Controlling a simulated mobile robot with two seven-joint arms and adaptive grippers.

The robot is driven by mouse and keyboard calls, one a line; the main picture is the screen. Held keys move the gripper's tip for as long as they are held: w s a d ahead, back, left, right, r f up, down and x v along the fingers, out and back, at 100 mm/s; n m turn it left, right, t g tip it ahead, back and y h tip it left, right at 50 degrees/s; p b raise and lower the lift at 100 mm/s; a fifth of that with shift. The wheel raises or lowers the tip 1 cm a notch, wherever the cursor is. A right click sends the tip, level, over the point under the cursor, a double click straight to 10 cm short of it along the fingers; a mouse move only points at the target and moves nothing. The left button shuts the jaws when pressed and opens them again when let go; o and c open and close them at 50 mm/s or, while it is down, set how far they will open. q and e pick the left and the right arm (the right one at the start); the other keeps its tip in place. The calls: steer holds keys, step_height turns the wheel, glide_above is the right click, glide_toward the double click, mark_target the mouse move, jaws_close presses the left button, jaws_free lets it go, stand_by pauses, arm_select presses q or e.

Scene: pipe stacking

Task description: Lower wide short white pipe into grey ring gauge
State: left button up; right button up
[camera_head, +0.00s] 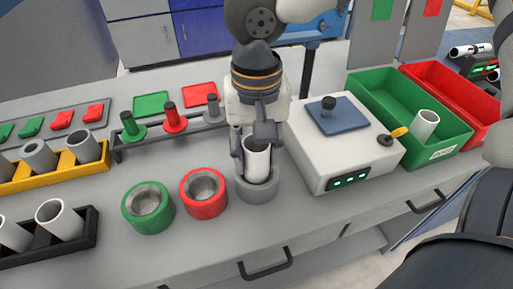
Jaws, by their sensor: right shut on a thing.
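The wide short white pipe (257,163) is upright between the fingers of my right gripper (255,150), which is shut on it. The grey ring gauge (258,195) stands on the bench directly below the gripper. The pipe's lower end overlaps the ring's opening in the picture, and I cannot tell how deep it sits inside. The fingers are just above the ring's rim and hide part of the pipe's sides. My left gripper is not in view.
A red ring gauge (204,208) and a green one (148,222) stand to the left. A white machine (335,150) is close on the right. Behind are plug gauges on a rack (130,148). A green bin (384,103) holds a pipe. Pipe racks stand at left.

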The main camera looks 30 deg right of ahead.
steer(key=shift+f, duration=0.45)
stand_by(0.3)
steer(key=o, duration=1.2)
step_height(320, 180, up, 12)
